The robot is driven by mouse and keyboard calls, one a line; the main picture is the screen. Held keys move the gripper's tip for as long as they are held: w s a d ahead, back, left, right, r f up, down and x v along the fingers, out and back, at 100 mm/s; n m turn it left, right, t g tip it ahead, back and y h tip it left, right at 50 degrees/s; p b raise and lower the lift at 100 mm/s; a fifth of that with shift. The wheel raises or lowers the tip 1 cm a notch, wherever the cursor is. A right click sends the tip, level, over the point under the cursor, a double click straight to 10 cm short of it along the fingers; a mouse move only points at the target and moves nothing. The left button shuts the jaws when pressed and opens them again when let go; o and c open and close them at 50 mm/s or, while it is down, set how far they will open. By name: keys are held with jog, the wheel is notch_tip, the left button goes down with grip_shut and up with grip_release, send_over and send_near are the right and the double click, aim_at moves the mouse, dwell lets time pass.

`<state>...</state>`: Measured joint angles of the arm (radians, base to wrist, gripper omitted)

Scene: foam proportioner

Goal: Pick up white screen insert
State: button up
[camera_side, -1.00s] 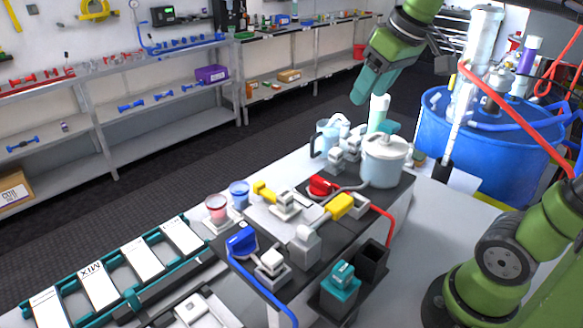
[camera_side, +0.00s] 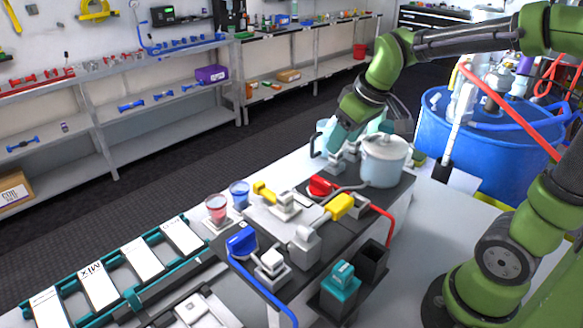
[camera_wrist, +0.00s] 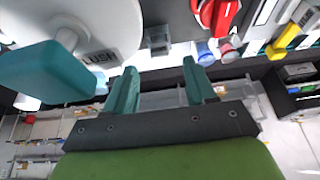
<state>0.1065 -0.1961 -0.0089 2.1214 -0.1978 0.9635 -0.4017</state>
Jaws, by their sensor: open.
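My gripper (camera_side: 339,146) points down over the back of the dark work tray (camera_side: 262,218), left of the white lidded pot (camera_side: 383,166). In the wrist view its two teal fingers (camera_wrist: 160,80) are apart with nothing between them. I cannot tell for sure which piece is the white screen insert.
The pot's round white body (camera_wrist: 100,18) and a teal block (camera_wrist: 45,72) crowd the left of the wrist view. A red knob (camera_side: 320,185) and yellow-handled valve (camera_side: 340,206) sit in front. The blue drum (camera_side: 490,155) stands right.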

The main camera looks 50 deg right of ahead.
aim_at(335, 160)
jog(key=x, duration=0.3)
jog(key=shift+w+f, duration=0.1)
jog(key=shift+f, duration=0.2)
grip_shut()
